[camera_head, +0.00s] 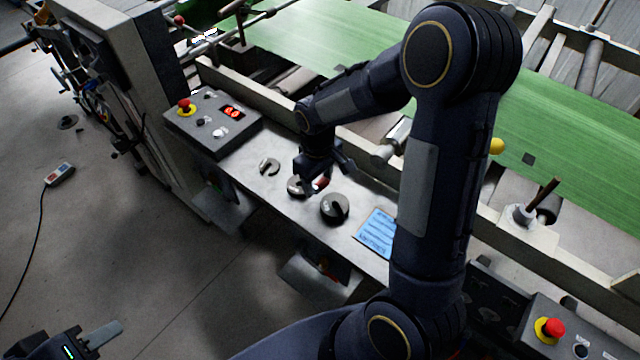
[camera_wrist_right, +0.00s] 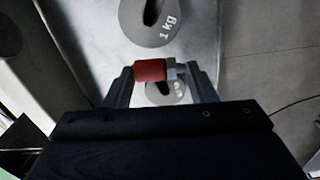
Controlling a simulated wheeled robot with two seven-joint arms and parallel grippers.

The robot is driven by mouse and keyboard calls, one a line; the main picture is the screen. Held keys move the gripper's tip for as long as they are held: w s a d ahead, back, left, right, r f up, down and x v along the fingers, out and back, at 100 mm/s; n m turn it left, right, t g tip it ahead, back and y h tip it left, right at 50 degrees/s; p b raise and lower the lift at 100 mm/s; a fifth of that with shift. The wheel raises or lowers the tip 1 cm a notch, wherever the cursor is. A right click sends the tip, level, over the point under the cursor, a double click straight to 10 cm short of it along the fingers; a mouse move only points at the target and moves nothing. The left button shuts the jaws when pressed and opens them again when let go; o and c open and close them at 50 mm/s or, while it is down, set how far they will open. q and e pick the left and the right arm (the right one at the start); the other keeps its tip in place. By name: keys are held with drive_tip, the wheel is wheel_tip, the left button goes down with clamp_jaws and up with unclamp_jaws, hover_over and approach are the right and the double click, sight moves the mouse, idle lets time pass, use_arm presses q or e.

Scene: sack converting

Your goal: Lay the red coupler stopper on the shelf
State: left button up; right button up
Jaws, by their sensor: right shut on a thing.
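The red coupler stopper (camera_wrist_right: 150,70) is held between the fingertips of my right gripper (camera_wrist_right: 158,72) in the right wrist view. A grey metallic piece shows at its right end. In the head view the stopper (camera_head: 321,184) is a small red spot at the right gripper (camera_head: 318,178), which is over the grey metal shelf (camera_head: 362,192); whether the stopper touches anything beneath cannot be told. My left gripper (camera_head: 95,340) is at the bottom left of the head view, away from the shelf, partly cut off; its opening cannot be made out.
Slotted weights (camera_head: 335,208) (camera_head: 270,167) lie on the shelf, another (camera_head: 296,187) close beside the right gripper. A blue card (camera_head: 377,233) lies to the right, a control box (camera_head: 213,122) to the left. Green sheet (camera_head: 300,38) runs behind. My right arm hides part of the shelf.

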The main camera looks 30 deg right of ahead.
sight(320, 196)
drive_tip(key=shift+w+d+f, duration=0.3)
drive_tip(key=shift+w+f, duration=0.05)
drive_tip(key=shift+f, duration=0.2)
drive_tip(key=shift+w+d+f, duration=0.3)
drive_tip(key=shift+f, duration=1.85)
drive_tip(key=shift+f, duration=0.1)
drive_tip(key=o, duration=0.5)
drive_tip(key=shift+f, duration=0.1)
drive_tip(key=o, duration=0.5)
